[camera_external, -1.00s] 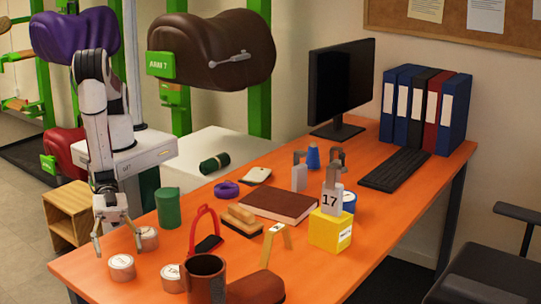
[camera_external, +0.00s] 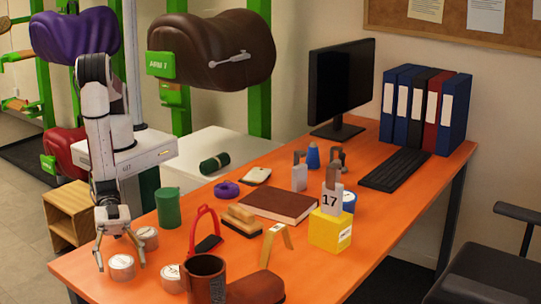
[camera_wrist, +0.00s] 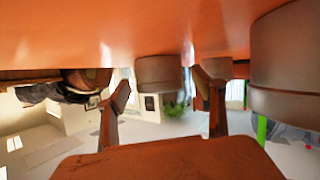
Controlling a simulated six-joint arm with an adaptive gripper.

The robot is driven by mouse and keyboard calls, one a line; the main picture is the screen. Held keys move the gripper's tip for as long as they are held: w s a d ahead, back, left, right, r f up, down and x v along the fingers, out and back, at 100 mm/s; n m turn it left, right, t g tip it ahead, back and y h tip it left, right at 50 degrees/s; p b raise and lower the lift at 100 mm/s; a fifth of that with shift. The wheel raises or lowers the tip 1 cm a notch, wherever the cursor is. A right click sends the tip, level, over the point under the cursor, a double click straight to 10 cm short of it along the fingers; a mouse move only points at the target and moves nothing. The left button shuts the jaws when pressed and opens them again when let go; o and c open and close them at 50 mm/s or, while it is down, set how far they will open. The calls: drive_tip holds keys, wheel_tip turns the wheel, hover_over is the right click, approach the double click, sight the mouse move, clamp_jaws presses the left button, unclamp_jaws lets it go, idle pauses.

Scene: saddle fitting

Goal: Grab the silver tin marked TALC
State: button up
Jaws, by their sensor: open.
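Several silver tins stand near the left end of the orange table. The near-left tin (camera_external: 121,268) shows between my fingertips in the outside view. Another tin (camera_external: 147,239) is just behind to the right, and a third tin (camera_external: 172,280) is at the front right. Their labels are too small to read, so I cannot tell which is TALC. My gripper (camera_external: 120,263) is open and low over the table, with nothing held. In the wrist view, upside down, a tin (camera_wrist: 158,75) shows between the open fingers, a smaller-looking one beside it and a large-looking one at right.
The orange table (camera_external: 91,272) has its left edge close to my gripper. A green cup (camera_external: 168,209), a red stirrup-like loop (camera_external: 203,225) and a brown mug (camera_external: 205,279) stand to the right. A wooden crate (camera_external: 70,222) is beyond the table's left side.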

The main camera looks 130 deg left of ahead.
sight(120, 259)
idle(0.4)
drive_tip(key=c, duration=1.4)
drive_tip(key=shift+c, duration=0.2)
drive_tip(key=shift+r, duration=0.2)
drive_tip(key=shift+r, duration=4.8)
